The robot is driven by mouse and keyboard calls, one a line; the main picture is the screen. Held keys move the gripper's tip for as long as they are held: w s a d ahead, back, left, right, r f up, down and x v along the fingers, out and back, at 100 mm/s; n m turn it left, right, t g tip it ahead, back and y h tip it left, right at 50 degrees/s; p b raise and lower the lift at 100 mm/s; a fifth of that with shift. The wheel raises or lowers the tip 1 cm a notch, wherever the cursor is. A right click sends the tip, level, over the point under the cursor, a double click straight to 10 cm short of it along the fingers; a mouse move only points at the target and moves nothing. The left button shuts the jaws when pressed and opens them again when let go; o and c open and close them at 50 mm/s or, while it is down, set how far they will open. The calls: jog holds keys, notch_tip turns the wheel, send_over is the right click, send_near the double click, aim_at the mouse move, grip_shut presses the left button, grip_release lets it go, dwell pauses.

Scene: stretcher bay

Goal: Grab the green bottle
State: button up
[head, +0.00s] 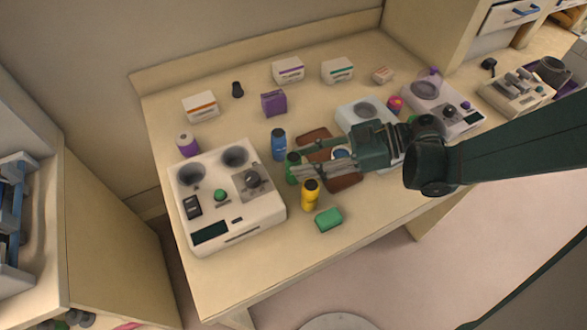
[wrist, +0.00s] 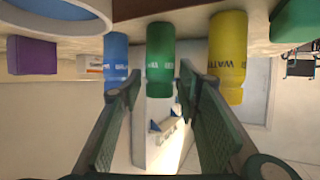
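The green bottle (head: 292,170) stands upright on the table, between a blue bottle (head: 278,145) and a yellow bottle (head: 310,196). My gripper (head: 299,162) reaches in from the right with its fingers apart, and its tips are at the green bottle. In the wrist view, which looks upside down, the green bottle (wrist: 160,55) lies between the two fingertips of my open gripper (wrist: 160,84). I see a gap on both sides of it there. The fingers partly cover the green bottle in the head view.
The blue bottle (wrist: 116,62) and yellow bottle (wrist: 228,55) stand close outside the fingers. A white machine (head: 240,215) is to the left. A green block (head: 328,219) lies near the front edge. A brown tray (head: 345,183) is under my gripper. A purple box (head: 273,103) stands behind.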

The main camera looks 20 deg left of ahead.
jog(key=shift+a+f+b, duration=0.2)
jog(key=shift+f+b, duration=0.1)
jog(key=shift+f, duration=0.75)
jog(key=shift+b+x, duration=0.35)
jog(key=shift+x, duration=0.9)
jog(key=shift+s+r, duration=0.1)
jog(key=c, duration=0.8)
